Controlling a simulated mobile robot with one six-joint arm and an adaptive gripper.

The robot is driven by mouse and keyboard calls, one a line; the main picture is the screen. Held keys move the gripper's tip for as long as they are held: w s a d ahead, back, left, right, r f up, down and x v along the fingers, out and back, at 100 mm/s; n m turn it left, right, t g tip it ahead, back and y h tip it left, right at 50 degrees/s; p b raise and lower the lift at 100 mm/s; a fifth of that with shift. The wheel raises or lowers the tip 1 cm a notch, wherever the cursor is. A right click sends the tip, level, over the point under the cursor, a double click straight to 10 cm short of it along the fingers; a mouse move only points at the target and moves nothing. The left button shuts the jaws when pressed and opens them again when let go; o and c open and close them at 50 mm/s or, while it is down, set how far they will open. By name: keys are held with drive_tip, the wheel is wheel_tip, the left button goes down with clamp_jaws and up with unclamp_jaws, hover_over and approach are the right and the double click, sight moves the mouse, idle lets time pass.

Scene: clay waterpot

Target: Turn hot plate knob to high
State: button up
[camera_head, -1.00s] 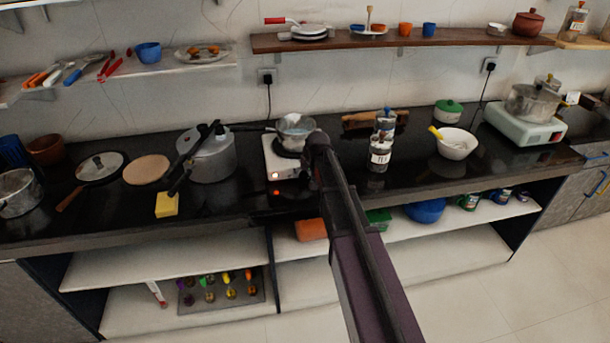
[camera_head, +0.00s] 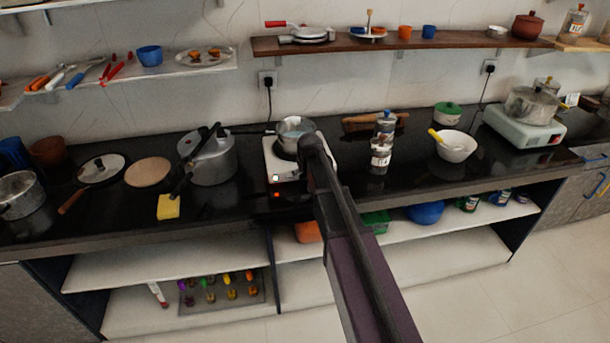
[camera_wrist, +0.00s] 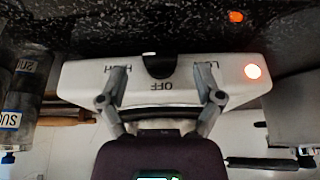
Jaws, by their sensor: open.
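The white hot plate (camera_head: 271,150) stands on the black counter, partly hidden behind my arm. In the wrist view, its front panel (camera_wrist: 84,78) shows upside-down labels: HIGH at left, LOW at right, OFF below the knob. The black knob (camera_wrist: 158,66) sits mid-panel, with a small pale mark at its upper edge. A light (camera_wrist: 253,71) glows red at the panel's right. My gripper (camera_wrist: 158,86) is open, its fingers spread to either side of the knob. I cannot tell whether they touch the panel. My arm hides the knob in the head view.
A metal pan (camera_head: 296,127) sits on the hot plate. A pressure cooker (camera_head: 212,160) stands to its left and a labelled bottle (camera_head: 381,155) to its right. A yellow sponge (camera_head: 168,207) lies near the counter's front edge.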

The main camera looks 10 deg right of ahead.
drive_tip(key=p+v, duration=1.1)
drive_tip(key=v, duration=0.1)
drive_tip(key=shift+s+r, duration=0.15)
drive_tip(key=shift+r, duration=0.1)
drive_tip(key=shift+s, duration=0.1)
idle(0.6)
drive_tip(key=s+f+g, duration=0.1)
drive_tip(key=s+g, duration=0.3)
drive_tip(key=s, duration=1.9)
drive_tip(key=shift+s+a+f, duration=0.25)
drive_tip(key=shift+a, duration=0.1)
